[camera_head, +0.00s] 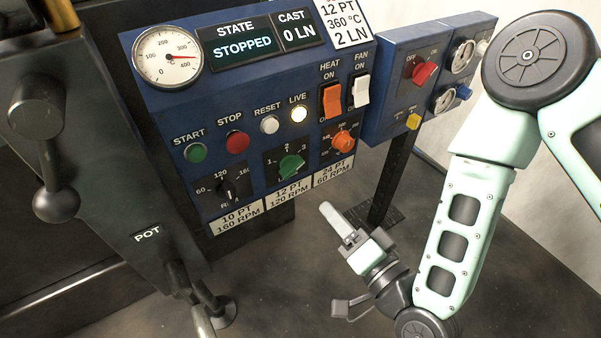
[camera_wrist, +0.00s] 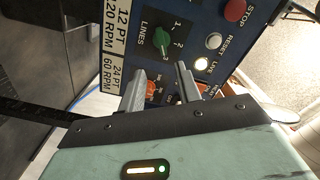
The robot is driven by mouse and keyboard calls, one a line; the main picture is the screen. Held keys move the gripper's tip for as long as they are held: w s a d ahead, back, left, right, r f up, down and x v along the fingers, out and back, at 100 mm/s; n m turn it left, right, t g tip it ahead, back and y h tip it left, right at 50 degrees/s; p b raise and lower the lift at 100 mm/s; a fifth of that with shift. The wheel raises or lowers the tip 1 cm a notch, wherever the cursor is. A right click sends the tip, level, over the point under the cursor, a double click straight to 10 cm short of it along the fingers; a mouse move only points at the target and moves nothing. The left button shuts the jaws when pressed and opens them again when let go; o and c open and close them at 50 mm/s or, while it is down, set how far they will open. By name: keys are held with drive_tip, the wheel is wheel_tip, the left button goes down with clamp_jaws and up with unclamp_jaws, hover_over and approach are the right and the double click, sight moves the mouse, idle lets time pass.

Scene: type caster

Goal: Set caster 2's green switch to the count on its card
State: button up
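The green switch (camera_head: 291,166) is a ridged knob on a blue panel, with numbers 1 to 3 around it. Its ridge slants up to the right, seemingly toward the 3; the exact mark is hard to tell. It also shows in the wrist view (camera_wrist: 162,42), beside the word LINES. The white card (camera_head: 345,22) at the panel top reads 12 PT, 360 °C, 2 LN. No caster number is visible. My gripper (camera_head: 336,262) is open and empty, below and right of the switch, apart from the panel. In the wrist view its fingertips (camera_wrist: 163,76) stand just below the switch.
An orange knob (camera_head: 342,141), a black RPM knob (camera_head: 229,188), a row of buttons and two rockers surround the switch. The display (camera_head: 242,47) reads STOPPED. A second blue box (camera_head: 394,62) stands right. The dark POT housing (camera_head: 130,215) is left. Free room lies before the panel.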

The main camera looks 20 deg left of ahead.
sight(297, 169)
drive_tip(key=b+x, duration=0.3)
drive_tip(key=b, duration=0.6)
drive_tip(key=shift+w, duration=0.2)
drive_tip(key=b, duration=0.3)
drive_tip(key=shift+a, duration=0.1)
drive_tip(key=b+x, duration=0.1)
drive_tip(key=x, duration=0.2)
drive_tip(key=b+x, duration=0.1)
drive_tip(key=x, duration=0.1)
drive_tip(key=b+x, duration=0.1)
drive_tip(key=x, duration=0.2)
drive_tip(key=shift+w+a+r+b, duration=0.2)
drive_tip(key=shift+a+r+b, duration=0.1)
drive_tip(key=shift+b, duration=0.05)
